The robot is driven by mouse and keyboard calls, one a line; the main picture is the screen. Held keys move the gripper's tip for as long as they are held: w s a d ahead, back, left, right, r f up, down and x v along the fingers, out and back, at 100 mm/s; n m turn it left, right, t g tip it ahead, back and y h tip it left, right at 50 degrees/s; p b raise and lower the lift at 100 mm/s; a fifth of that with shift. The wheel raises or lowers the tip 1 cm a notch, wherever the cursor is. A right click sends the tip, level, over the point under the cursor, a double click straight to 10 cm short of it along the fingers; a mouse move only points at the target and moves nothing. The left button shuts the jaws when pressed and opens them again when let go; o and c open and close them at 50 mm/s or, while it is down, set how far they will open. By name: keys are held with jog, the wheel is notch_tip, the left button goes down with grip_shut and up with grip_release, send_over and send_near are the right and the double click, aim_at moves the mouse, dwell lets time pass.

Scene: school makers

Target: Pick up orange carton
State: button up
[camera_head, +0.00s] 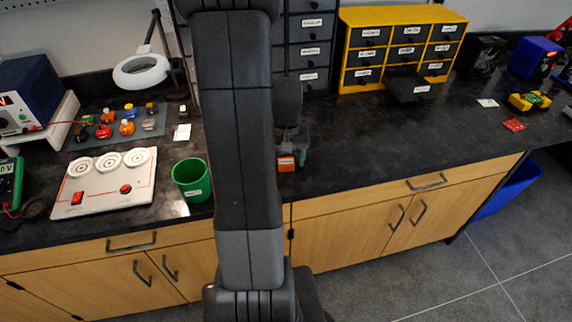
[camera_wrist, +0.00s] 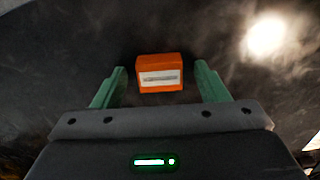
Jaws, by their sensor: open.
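The orange carton (camera_wrist: 160,64) is a small box with a pale label on its near face. In the wrist view it sits on the dark worktop, between and slightly beyond the tips of my gripper's green fingers. My gripper (camera_wrist: 160,80) is open and empty, with a dark gap on each side of the carton.
A green cup (camera_head: 191,180) and a white panel with round dials (camera_head: 105,183) stand left of my arm. A yellow drawer cabinet (camera_head: 400,50) stands at the back right, with one drawer pulled out. The black worktop (camera_head: 400,135) right of the carton is clear.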

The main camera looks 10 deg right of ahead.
jog(key=c, duration=1.1)
jog(key=shift+o, duration=0.2)
jog(key=shift+r, duration=0.1)
